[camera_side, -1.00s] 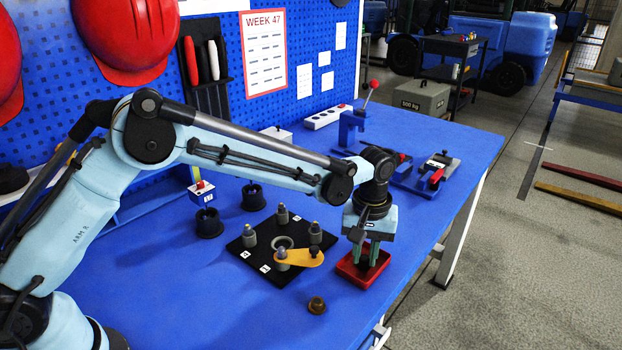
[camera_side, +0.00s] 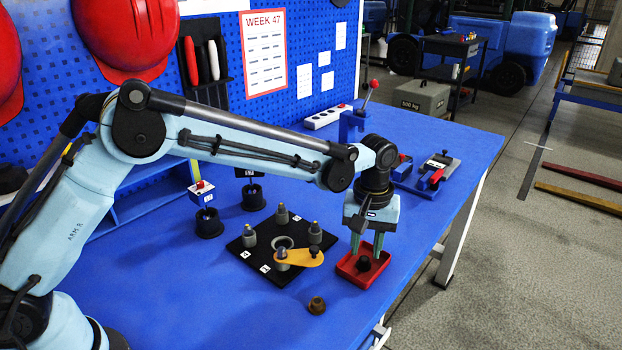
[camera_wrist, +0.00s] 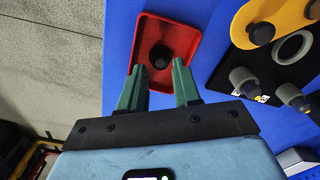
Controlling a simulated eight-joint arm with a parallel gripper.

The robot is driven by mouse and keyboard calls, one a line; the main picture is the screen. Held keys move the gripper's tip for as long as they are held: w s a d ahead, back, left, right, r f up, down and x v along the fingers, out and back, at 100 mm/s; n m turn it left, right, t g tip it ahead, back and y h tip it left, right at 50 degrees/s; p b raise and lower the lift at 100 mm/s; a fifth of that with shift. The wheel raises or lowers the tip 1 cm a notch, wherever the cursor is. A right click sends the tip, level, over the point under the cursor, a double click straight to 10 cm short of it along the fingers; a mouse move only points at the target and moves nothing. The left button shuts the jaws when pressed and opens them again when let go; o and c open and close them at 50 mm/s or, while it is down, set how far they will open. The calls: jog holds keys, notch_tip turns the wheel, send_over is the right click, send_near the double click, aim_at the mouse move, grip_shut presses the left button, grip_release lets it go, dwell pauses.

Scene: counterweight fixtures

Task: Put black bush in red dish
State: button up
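The black bush (camera_side: 364,264) sits inside the red dish (camera_side: 346,272), on its floor, near the right front of the blue bench. In the wrist view the bush (camera_wrist: 160,56) also lies within the walls of the red dish (camera_wrist: 171,22). My gripper (camera_side: 367,251) is above the dish with its green fingers apart. In the wrist view my gripper (camera_wrist: 158,72) is open, with nothing between the fingers and the bush just beyond their tips.
A black plate (camera_side: 240,246) with several grey posts and a yellow arm (camera_side: 307,258) stands left of the dish. A brown bush (camera_side: 317,305) stands in front. Two black cups (camera_side: 208,223) are further left. The bench edge is close on the dish's right.

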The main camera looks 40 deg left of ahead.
aim_at(364, 259)
jog(key=s+a+r+m+t, duration=0.1)
jog(key=s+a+r, duration=0.15)
jog(key=r, duration=0.45)
jog(key=s+a+r+t, duration=0.1)
jog(key=a+r, duration=0.2)
jog(key=r, duration=0.4)
jog(key=s+a+f+m+t, duration=0.2)
jog(key=s+a, duration=0.3)
jog(key=s, duration=0.2)
jog(key=s+a+f+m+t, duration=0.1)
jog(key=s+a+m+t, duration=0.1)
jog(key=s+a, duration=0.4)
jog(key=shift+s+a+f+t, duration=0.3)
jog(key=shift+s+t, duration=0.3)
jog(key=shift+s, duration=0.7)
